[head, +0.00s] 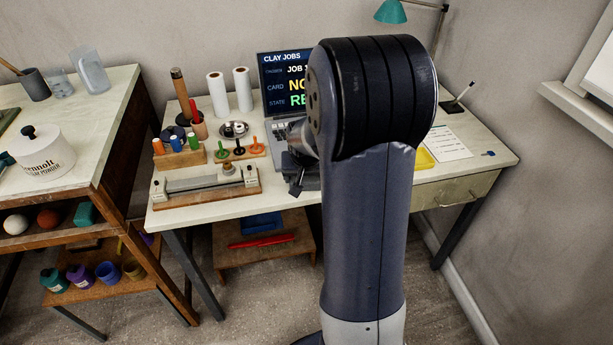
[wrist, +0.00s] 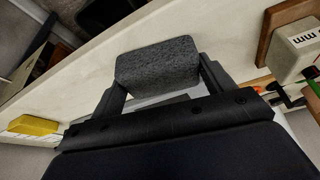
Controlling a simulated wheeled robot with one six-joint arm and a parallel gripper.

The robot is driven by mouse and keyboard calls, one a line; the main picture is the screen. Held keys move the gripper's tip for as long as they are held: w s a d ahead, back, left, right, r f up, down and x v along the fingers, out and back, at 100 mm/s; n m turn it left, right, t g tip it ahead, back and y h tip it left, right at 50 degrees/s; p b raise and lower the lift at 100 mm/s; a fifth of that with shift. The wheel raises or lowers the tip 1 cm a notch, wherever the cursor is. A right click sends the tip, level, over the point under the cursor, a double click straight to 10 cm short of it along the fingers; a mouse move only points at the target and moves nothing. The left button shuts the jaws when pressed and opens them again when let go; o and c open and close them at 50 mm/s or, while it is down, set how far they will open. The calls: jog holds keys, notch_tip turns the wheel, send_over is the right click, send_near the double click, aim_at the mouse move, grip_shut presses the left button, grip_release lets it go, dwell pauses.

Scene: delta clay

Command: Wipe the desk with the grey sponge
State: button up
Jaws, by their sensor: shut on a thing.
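The grey sponge (wrist: 157,65) is a dark, speckled block in the wrist view. My gripper (wrist: 160,80) is shut on it, with one finger at each end. The sponge is over the pale desk top, near the desk's front edge. I cannot tell whether it touches the surface. In the head view my gripper (head: 298,182) shows only partly at the front middle of the desk (head: 285,205); my arm hides the rest, and I cannot make out the sponge there.
A wooden block with a long grey bar (head: 205,183) lies at the desk's front left. Tool stands (head: 238,150) and a laptop (head: 285,85) are behind. The front right corner looks clear.

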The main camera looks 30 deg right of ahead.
jog(key=r+p, duration=0.2)
jog(key=r, duration=0.1)
jog(key=r+p, duration=0.1)
jog(key=shift+a+r, duration=0.25)
jog(key=shift+r, duration=0.05)
jog(key=shift+r+p, duration=1.35)
jog(key=shift+r, duration=0.45)
jog(key=shift+d, duration=0.1)
